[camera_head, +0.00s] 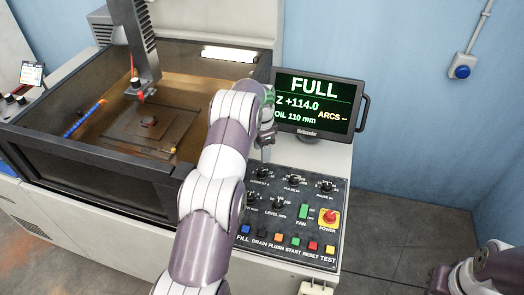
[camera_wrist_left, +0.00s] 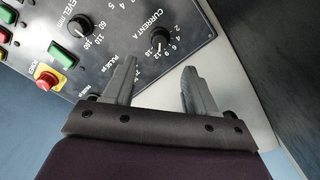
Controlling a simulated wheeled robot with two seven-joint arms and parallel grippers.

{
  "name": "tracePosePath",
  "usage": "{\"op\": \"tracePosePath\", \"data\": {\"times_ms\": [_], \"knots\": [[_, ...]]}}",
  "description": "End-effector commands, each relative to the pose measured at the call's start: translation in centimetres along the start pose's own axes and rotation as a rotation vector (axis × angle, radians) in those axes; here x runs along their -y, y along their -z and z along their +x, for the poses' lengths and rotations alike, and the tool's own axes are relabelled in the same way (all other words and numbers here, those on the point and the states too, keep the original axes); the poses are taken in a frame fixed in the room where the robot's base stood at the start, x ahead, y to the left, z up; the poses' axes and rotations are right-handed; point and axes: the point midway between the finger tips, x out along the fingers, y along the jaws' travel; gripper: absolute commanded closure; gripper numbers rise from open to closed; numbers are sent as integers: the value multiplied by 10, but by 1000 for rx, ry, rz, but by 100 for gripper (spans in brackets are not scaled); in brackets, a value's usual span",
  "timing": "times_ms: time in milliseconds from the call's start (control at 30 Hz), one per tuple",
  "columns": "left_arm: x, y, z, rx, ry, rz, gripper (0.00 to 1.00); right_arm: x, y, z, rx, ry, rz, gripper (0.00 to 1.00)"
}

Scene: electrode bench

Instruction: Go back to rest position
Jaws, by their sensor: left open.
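My left arm reaches up across the middle of the head view. My left gripper (camera_head: 266,148) is at its far end, above the upper left of the control panel (camera_head: 281,222), partly hidden by the arm. In the left wrist view, its two grey fingers (camera_wrist_left: 160,82) are apart with nothing between them. The CURRENT A knob (camera_wrist_left: 160,41) shows beyond the fingertips, apart from them as far as I can tell. Part of my right arm (camera_head: 492,268) shows at the lower right; its gripper is not in view.
The monitor (camera_head: 318,101) reads FULL, close to my left wrist. The tank (camera_head: 100,178) with an electrode head (camera_head: 141,60) stands at left. The panel has several knobs and buttons and a red POWER button (camera_head: 329,216).

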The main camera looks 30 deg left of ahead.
Motion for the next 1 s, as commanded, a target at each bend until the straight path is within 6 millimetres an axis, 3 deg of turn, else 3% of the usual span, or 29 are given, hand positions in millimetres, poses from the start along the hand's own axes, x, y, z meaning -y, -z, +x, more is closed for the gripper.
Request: {"op": "tracePosePath", "data": {"times_ms": [33, 167, 700, 833, 900, 1000], "knots": [[0, 0, -19, 0, -1, 0, 44, 0, 2, -19, 0, 0, 0, 100], [0, 0, -30, 0, 0, 0, 44, 0, 3, -29, 0, 0, 0, 100], [0, 0, -29, 0, 0, -1, 44, 0, 3, -28, 1, 0, 0, 100], [5, 3, -28, -18, 25, -113, 44, 0, 3, -28, 1, 0, 0, 100], [-14, -9, -4, 3, -4, -266, 44, 0, 3, -28, 1, 0, 0, 100], [-57, -24, 3, 20, -20, -469, 44, 0, 2, -16, 1, 0, 0, 100]]}}
